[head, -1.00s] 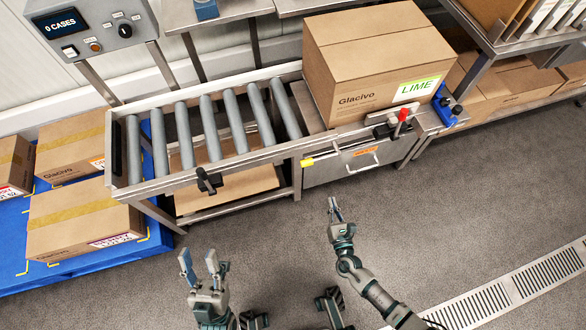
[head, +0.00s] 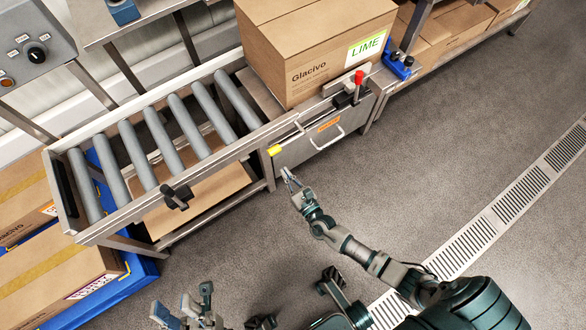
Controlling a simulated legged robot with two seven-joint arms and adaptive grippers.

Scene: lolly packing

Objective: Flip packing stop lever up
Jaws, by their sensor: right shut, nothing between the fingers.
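A lever with a yellow grip (head: 274,151) is on the front of the packing station, at the left end of its front panel. Its thin rod runs from the grip up and to the right, along the front edge. My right gripper (head: 288,174) is shut and empty, just below the yellow grip in the picture; I cannot tell whether they touch. My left gripper (head: 182,299) is open and empty at the bottom of the view, well away from the lever.
A Glacivo LIME carton (head: 318,50) stands on the station. A red-knobbed clamp (head: 358,78) is in front of it. The roller conveyor (head: 147,127) with a black knob (head: 177,196) lies to the left. Boxes on a blue pallet (head: 138,272) stand lower left. Grey floor is clear to the right.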

